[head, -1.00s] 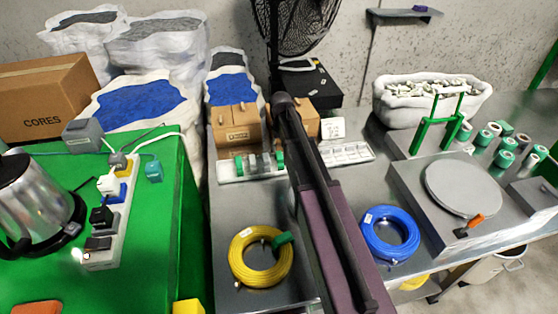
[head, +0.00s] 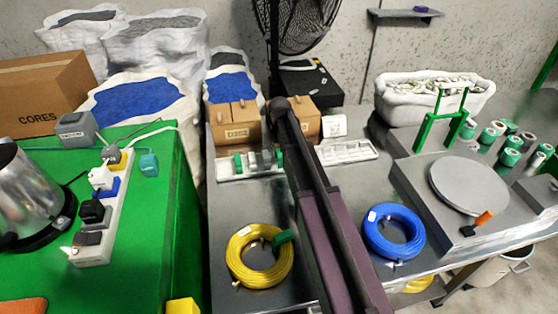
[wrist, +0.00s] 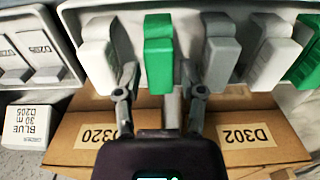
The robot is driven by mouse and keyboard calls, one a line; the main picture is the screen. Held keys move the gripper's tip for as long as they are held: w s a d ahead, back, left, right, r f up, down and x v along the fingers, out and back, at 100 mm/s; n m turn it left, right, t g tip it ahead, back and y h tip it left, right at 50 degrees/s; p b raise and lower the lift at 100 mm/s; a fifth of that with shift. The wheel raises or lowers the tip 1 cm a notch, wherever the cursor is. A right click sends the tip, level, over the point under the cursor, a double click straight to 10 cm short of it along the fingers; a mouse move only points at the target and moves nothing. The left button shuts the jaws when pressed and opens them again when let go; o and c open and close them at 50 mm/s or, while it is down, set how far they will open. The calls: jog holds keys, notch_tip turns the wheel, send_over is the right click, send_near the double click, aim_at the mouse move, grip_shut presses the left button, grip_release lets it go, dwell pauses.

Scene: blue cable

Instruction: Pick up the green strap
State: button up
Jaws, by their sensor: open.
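A green strap (wrist: 159,55) stands in a white tray (wrist: 190,10) in the wrist view, between a white strap (wrist: 97,55) and a grey strap (wrist: 219,50). My gripper (wrist: 162,88) is open, with one finger on each side of the green strap's near end. I cannot tell whether the fingers touch it. The right finger is close to the grey strap. In the head view the white tray (head: 232,174) stands in front of the cartons, and a green strap (head: 280,158) shows beside my arm, which hides the gripper there.
Another green strap (wrist: 309,60) is at the wrist view's right edge. Cardboard boxes (wrist: 255,145) stand close by the tray. A yellow cable coil (head: 258,268) and a blue cable coil (head: 393,243) lie on the grey bench. A second white tray (head: 346,153) is right of my arm.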

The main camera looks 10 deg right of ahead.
jog(key=shift+f+b, duration=0.3)
jog(key=shift+f, duration=0.2)
jog(key=c, duration=0.6)
